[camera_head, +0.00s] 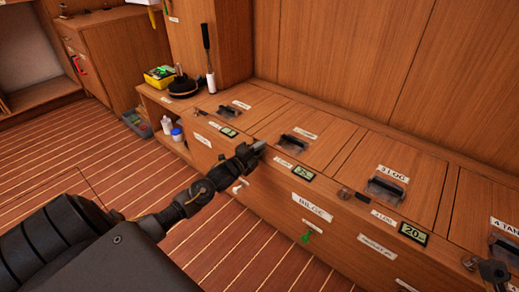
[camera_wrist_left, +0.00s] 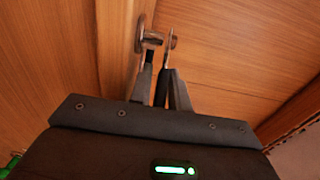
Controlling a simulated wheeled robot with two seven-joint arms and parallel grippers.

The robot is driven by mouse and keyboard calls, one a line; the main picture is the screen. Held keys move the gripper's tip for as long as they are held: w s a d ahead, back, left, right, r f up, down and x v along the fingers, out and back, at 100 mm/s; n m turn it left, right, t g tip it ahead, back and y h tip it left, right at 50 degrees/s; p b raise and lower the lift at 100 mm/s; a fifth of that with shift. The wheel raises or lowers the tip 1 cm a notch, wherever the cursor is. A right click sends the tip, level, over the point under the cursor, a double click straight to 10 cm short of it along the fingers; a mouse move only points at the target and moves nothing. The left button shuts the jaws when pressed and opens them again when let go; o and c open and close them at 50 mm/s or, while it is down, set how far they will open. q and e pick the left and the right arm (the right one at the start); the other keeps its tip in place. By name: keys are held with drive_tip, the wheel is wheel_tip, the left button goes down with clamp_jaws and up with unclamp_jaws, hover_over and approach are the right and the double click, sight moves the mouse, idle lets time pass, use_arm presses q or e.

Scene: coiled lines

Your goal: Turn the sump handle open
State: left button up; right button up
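My left gripper (camera_head: 255,150) reaches in from the left to the front top edge of the long wooden locker (camera_head: 270,195). Its tips are at the row of fittings by the second lid and hide part of that spot. In the left wrist view, its two dark fingers (camera_wrist_left: 157,75) are close together. A small metal handle (camera_wrist_left: 150,39) stands out from the wood at their tips. I cannot tell whether the fingers hold it or only touch it. The sump label is too small to read. A dark piece at the lower right edge (camera_head: 494,270) may be my right gripper.
The lids carry dark latches, such as the second (camera_head: 295,144) and third (camera_head: 385,190). A display (camera_head: 412,233) reads 20. Bottles (camera_head: 177,134) and a grey bin (camera_head: 137,123) stand left.

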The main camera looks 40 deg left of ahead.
use_arm(q)
clamp_jaws()
